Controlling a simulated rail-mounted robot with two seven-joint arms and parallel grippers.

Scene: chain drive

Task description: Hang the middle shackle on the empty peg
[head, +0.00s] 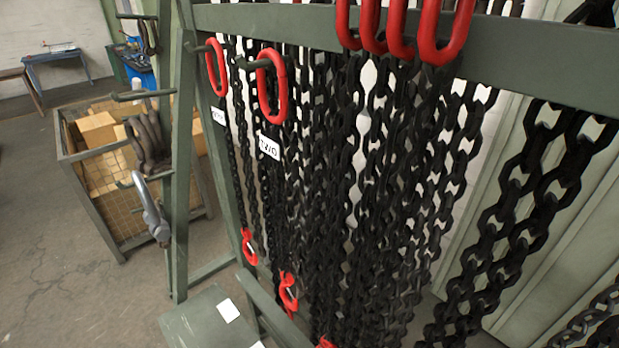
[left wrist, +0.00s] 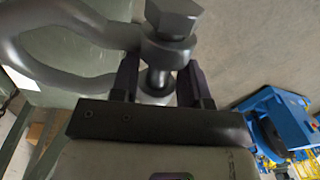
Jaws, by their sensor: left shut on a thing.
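My left gripper (left wrist: 158,78) is shut on a grey shackle (left wrist: 75,62) in the left wrist view. Its dark fingers stand on either side of the pin end, below the hex bolt head (left wrist: 174,18). The shackle's bow reaches to the left, partly out of frame. Neither gripper shows in the head view. There, a bare peg (head: 143,95) sticks out from the green post on the left. A grey shackle (head: 152,215) hangs lower on the same post. I cannot tell if these are the same shackle.
A mesh crate with cardboard boxes (head: 100,132) stands behind. Black chains (head: 400,160) with red links (head: 272,86) fill the right. A blue machine (left wrist: 272,118) stands on the floor. Open floor (head: 50,260) lies left.

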